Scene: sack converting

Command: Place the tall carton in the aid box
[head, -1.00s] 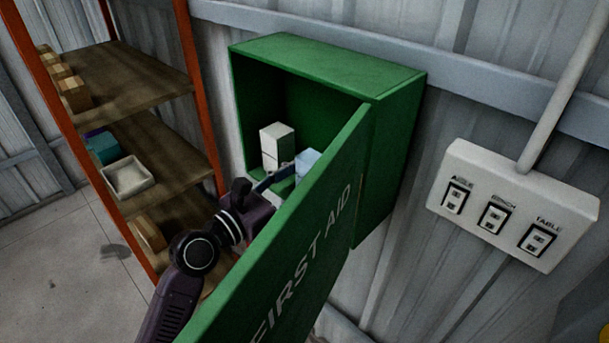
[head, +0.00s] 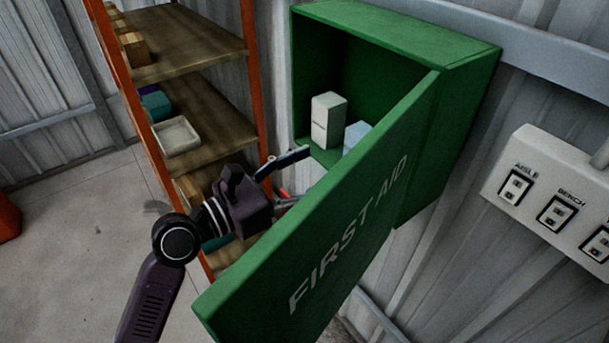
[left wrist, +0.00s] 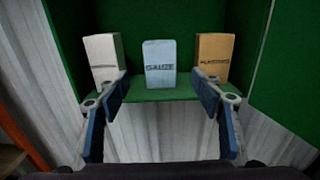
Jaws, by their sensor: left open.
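The green aid box (head: 392,30) hangs on the wall with its FIRST AID door (head: 335,240) swung open. A tall white carton (head: 328,120) stands upright inside on the box floor, at the left; it also shows in the left wrist view (left wrist: 104,58). A pale blue GAUZE carton (left wrist: 159,64) stands in the middle, and an orange carton (left wrist: 213,58) stands at the right. My left gripper (head: 292,178) is open and empty in front of the box, apart from the cartons. The door partly hides it in the head view. My right gripper is not in view.
A shelf rack (head: 195,45) with orange posts stands left of the box, holding a white tray (head: 176,137) and small boxes. A switch panel (head: 558,205) is on the wall at the right. The open door stands close to my left gripper.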

